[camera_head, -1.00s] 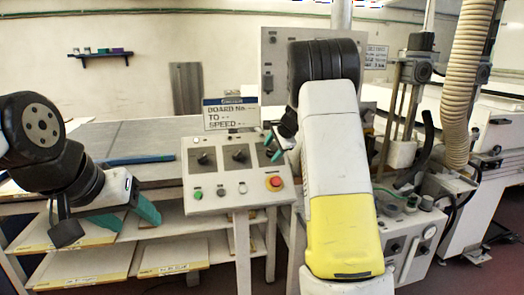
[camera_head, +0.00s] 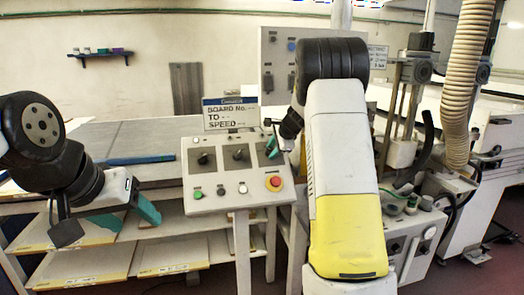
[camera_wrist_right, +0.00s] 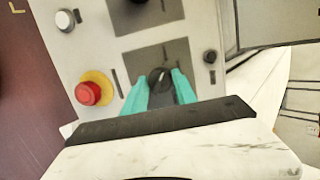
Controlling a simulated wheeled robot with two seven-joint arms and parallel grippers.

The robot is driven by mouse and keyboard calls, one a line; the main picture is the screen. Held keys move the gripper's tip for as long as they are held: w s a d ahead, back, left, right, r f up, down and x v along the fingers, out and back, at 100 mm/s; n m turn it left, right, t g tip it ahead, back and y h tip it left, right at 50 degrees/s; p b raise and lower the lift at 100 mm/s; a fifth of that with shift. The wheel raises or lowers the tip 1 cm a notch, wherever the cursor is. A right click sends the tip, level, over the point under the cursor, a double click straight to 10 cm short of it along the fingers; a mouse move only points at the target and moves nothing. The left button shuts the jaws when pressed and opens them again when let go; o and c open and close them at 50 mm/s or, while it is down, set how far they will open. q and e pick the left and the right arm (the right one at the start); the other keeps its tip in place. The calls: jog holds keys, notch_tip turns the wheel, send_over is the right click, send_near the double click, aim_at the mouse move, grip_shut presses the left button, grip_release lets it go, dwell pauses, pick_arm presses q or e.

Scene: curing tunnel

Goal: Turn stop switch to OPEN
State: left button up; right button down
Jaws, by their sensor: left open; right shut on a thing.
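The sloped grey control panel (camera_head: 222,188) carries a row of black rotary switches on dark plates. My right gripper (camera_head: 271,147) is at the right-hand one, above the red mushroom button (camera_head: 274,183). In the right wrist view, the teal fingers of this gripper (camera_wrist_right: 160,84) are shut on the black knob of that rotary switch (camera_wrist_right: 159,76), one finger on each side. The switch's lettering cannot be read, so its setting is unclear. My left gripper (camera_head: 137,222) is open and empty, left of the panel, in front of the shelves.
The left rotary switch (camera_head: 202,158) and middle rotary switch (camera_head: 239,154) are free. The red button (camera_wrist_right: 88,93) and a white button (camera_wrist_right: 65,19) lie close to my right fingers. A sign (camera_head: 231,113) stands behind the panel; a blue bar (camera_head: 140,159) lies on the table.

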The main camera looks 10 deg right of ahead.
jog(key=m+t, duration=0.1)
jog(key=m, duration=0.5)
jog(key=shift+s+f, duration=0.1)
jog(key=shift+m, duration=0.3)
dwell(0.3)
jog(key=c, duration=1)
grip_release()
jog(key=v, duration=0.7)
jog(key=shift+s, duration=0.35)
jog(key=shift+d+r, duration=0.15)
jog(key=shift+r, duration=0.1)
